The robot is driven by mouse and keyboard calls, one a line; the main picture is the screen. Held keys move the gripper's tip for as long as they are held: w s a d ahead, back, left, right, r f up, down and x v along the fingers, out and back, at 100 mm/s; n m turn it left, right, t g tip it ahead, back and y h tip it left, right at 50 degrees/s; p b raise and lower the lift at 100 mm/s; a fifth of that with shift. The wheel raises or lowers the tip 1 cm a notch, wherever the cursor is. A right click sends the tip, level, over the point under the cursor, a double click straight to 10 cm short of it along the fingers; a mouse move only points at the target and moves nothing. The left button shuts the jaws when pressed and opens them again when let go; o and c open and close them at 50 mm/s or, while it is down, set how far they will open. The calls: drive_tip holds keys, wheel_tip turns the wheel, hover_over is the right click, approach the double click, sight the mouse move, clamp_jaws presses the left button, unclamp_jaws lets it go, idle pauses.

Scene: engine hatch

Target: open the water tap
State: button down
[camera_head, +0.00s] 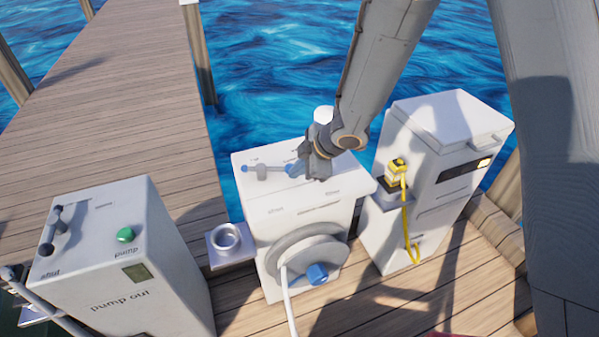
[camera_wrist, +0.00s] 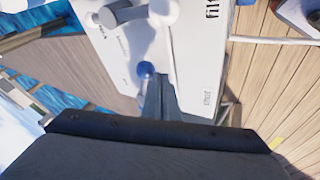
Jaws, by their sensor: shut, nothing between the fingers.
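The water tap (camera_head: 264,171) is a small grey fitting with a bar on top of the white middle cabinet (camera_head: 302,208). A small blue end (camera_head: 245,169) shows at its left, and a blue ball (camera_head: 290,170) shows at its right, close to my gripper (camera_head: 308,172). In the wrist view the blue ball (camera_wrist: 146,70) sits right at the tip of my gripper (camera_wrist: 158,98), whose fingers are together and empty. I cannot tell whether they touch it. Pale rounded tap parts (camera_wrist: 135,13) show at the top edge of that view.
A hose reel (camera_head: 306,255) with a blue fitting (camera_head: 317,273) is on the cabinet's front. A pump-out cabinet (camera_head: 120,265) stands left and a white pedestal (camera_head: 430,170) with a yellow plug (camera_head: 397,172) stands right. Wooden decking and water surround them.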

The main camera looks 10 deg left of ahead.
drive_tip(key=shift+w, duration=0.25)
drive_tip(key=w+p, duration=0.1)
drive_tip(key=p, duration=0.1)
drive_tip(key=shift+w+d+r+p, duration=0.1)
drive_tip(key=shift+w+p, duration=0.2)
drive_tip(key=shift+p, duration=0.1)
drive_tip(key=shift+w+p, duration=0.35)
drive_tip(key=shift+w, duration=0.05)
drive_tip(key=shift+s, duration=0.2)
